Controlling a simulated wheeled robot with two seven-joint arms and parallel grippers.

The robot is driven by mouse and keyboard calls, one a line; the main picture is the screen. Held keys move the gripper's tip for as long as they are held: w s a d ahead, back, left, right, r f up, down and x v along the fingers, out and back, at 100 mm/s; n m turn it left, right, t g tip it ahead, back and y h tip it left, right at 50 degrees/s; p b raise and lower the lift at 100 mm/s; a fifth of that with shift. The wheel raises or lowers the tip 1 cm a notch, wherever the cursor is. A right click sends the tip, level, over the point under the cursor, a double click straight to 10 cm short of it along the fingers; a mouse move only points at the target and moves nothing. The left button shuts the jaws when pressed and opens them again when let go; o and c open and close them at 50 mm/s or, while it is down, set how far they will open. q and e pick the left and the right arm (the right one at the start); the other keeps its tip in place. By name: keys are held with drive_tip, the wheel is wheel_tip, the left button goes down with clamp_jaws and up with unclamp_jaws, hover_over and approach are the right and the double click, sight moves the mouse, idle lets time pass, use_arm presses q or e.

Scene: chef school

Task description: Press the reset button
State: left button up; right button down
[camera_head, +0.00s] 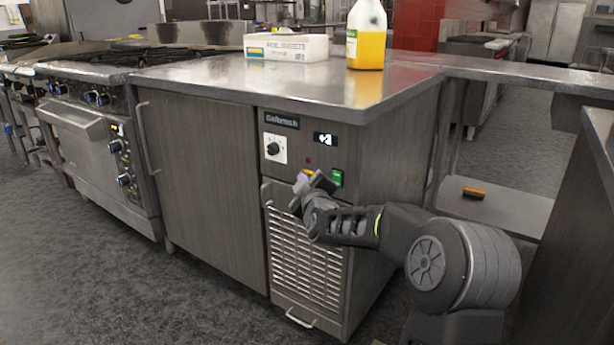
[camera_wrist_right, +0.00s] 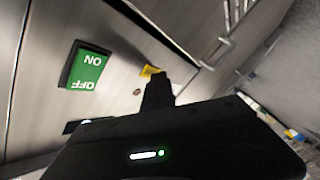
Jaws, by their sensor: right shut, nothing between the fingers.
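The control panel is on the front of a grey cabinet. A small yellow part (camera_head: 309,172), which may be the reset button, shows on it beside the green ON/OFF switch (camera_head: 337,178). My right gripper (camera_head: 303,184) is shut and empty, with its tips at the panel just by the yellow part, covering some of this area. In the right wrist view the fingertips (camera_wrist_right: 157,88) overlap the yellow part (camera_wrist_right: 149,71); I cannot tell whether they touch it. The green switch (camera_wrist_right: 87,70) is to their left there. My left gripper is not in view.
A dial (camera_head: 273,149) and a small dark red spot (camera_head: 308,160) are on the panel. A vented lower door (camera_head: 305,255) with handles lies below. A white box (camera_head: 286,47) and a yellow-filled bottle (camera_head: 366,40) stand on the counter. Open floor lies in front.

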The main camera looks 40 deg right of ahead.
drive_tip(key=shift+s+a, duration=0.25)
drive_tip(key=shift+a, duration=0.5)
drive_tip(key=shift+p, duration=0.3)
drive_tip(key=a, duration=0.1)
drive_tip(key=s+a+p, duration=0.1)
drive_tip(key=a, duration=0.2)
drive_tip(key=shift+s+a, duration=0.25)
drive_tip(key=shift+a, duration=0.15)
idle(0.6)
